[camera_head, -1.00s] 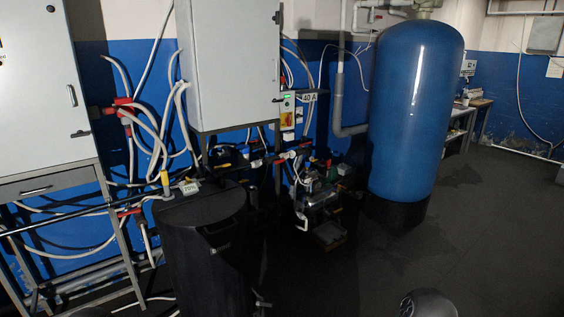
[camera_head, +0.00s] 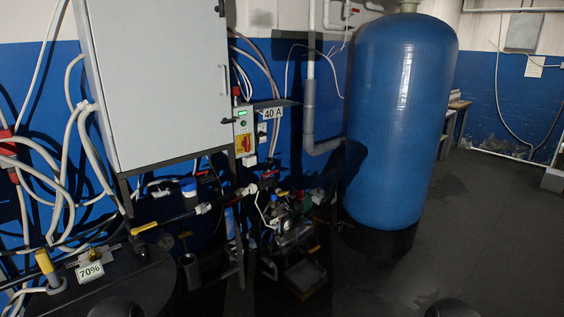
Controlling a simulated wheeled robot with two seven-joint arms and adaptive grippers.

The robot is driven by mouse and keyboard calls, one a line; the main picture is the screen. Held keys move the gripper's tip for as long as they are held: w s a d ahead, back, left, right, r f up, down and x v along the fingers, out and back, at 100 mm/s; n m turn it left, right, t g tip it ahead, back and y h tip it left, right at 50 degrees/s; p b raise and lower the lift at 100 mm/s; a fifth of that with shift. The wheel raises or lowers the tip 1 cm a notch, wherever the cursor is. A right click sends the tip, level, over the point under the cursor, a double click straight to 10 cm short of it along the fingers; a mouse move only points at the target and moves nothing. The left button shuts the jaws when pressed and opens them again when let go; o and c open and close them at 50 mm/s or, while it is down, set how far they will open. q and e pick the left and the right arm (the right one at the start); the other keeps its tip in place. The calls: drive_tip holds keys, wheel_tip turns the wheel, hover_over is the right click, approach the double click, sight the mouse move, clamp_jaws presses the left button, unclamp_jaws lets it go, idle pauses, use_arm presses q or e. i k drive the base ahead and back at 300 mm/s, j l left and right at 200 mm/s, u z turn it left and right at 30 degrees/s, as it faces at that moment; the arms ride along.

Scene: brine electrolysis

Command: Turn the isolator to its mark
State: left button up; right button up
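The isolator (camera_head: 243,144) appears to be the small yellow plate with a red knob on a narrow grey control box. The box hangs at the lower right of the large grey cabinet. The knob's angle and any mark are too small to read. A green-lit panel (camera_head: 242,122) sits above it on the same box. A label reading "40 A" (camera_head: 271,113) stands just to its right. Neither gripper is in view. Only dark rounded parts, apparently of my own body, show at the bottom edge.
The grey cabinet (camera_head: 160,80) fills the upper left. Pipes and valves (camera_head: 290,220) stand low below the box. A dark tank with a "70%" tag (camera_head: 90,271) is at lower left. A tall blue tank (camera_head: 400,120) stands right of centre. The floor (camera_head: 480,230) at right is open.

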sight(245, 143)
drive_tip(key=i+l+u, duration=0.3)
drive_tip(key=i, duration=0.25)
drive_tip(key=i+l+u, duration=0.3)
drive_tip(key=i+l, duration=0.15)
